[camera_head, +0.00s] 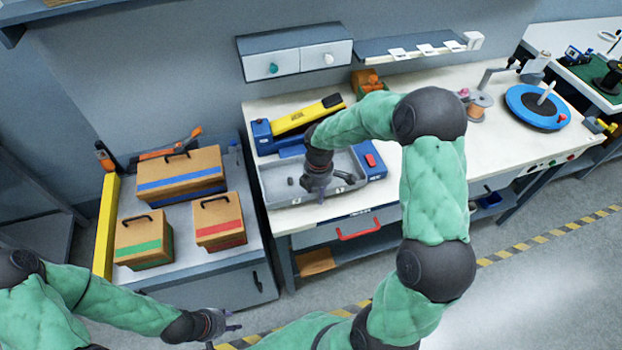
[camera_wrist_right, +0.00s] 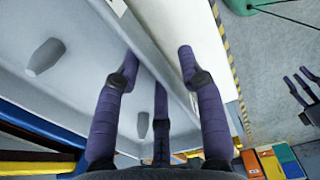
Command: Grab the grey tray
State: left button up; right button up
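The grey tray (camera_head: 273,178) lies on the left part of the workbench. Its inside fills the left of the right wrist view (camera_wrist_right: 85,55). Small grey pieces (camera_wrist_right: 45,57) lie in it. My right gripper (camera_head: 320,193) is over the tray's front wall, fingers pointing down. In the right wrist view its fingers (camera_wrist_right: 158,60) are apart and empty, on either side of the wall; I cannot tell whether they touch it. My left gripper (camera_head: 232,322) is empty, low in front of the left cabinet. Its fingers look apart in the right wrist view (camera_wrist_right: 298,90).
A blue unit with a red button (camera_head: 371,160) stands right of the tray. A yellow-and-blue tool (camera_head: 305,117) lies behind it. Boxes with blue (camera_head: 180,178), green (camera_head: 143,243) and red (camera_head: 219,222) stripes stand on the left cabinet. A red drawer handle (camera_head: 358,233) is below the bench top.

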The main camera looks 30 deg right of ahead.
grip_shut()
jog(key=shift+r, duration=0.15)
